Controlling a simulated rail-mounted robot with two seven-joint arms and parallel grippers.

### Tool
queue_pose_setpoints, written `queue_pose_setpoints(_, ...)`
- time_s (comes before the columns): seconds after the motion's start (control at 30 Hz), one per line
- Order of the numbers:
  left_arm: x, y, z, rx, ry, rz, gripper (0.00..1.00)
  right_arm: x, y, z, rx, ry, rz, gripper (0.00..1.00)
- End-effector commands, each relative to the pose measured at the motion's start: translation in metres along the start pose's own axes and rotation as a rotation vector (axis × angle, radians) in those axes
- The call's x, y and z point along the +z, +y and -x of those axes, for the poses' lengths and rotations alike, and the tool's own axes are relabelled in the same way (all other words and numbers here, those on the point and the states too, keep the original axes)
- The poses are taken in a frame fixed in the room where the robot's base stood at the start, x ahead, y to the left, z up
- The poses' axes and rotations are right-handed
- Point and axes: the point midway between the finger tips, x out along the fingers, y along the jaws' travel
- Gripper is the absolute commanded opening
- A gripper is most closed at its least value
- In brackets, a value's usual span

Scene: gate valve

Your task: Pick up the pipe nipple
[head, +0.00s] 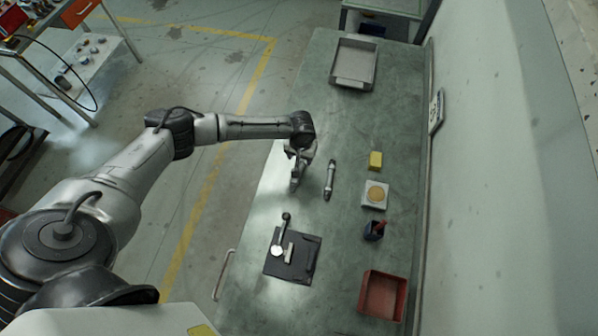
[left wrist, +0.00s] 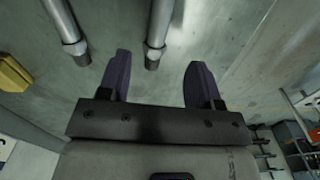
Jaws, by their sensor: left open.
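Two similar grey metal pipe pieces with collars and dark ends lie on the green bench; I cannot tell which is the pipe nipple. One pipe piece (head: 330,180) lies right of my left gripper (head: 298,168), and it shows at the upper left in the left wrist view (left wrist: 62,22). The other pipe piece (left wrist: 160,25) shows ahead of the gap between the open fingers (left wrist: 157,62), closer to the left finger. In the head view it is mostly hidden by the gripper. My left gripper holds nothing. My right gripper is not in view.
On the bench (head: 345,235) are a grey tray (head: 371,62), yellow block (head: 375,160), white pad with a tan disc (head: 375,194), dark holder (head: 374,231), red bin (head: 382,296) and black mat (head: 273,265) with metal parts. A wall borders the right side.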

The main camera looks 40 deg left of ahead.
Motion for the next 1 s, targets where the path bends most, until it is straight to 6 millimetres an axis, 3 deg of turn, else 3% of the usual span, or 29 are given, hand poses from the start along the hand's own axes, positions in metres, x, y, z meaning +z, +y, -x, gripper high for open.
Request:
queue_pose_setpoints(0.5, 0.0, 0.005, -0.05, 0.0, -0.001, 0.0, 0.58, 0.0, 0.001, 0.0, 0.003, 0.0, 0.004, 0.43)
queue_pose_setpoints(0.8, 0.0, 0.005, -0.053, 0.001, 0.0, -0.001, 0.58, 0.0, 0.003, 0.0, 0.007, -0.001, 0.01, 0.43)
queue_pose_setpoints(1.0, 0.0, 0.005, -0.053, 0.001, 0.0, -0.001, 0.4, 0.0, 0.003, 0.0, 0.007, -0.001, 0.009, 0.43)
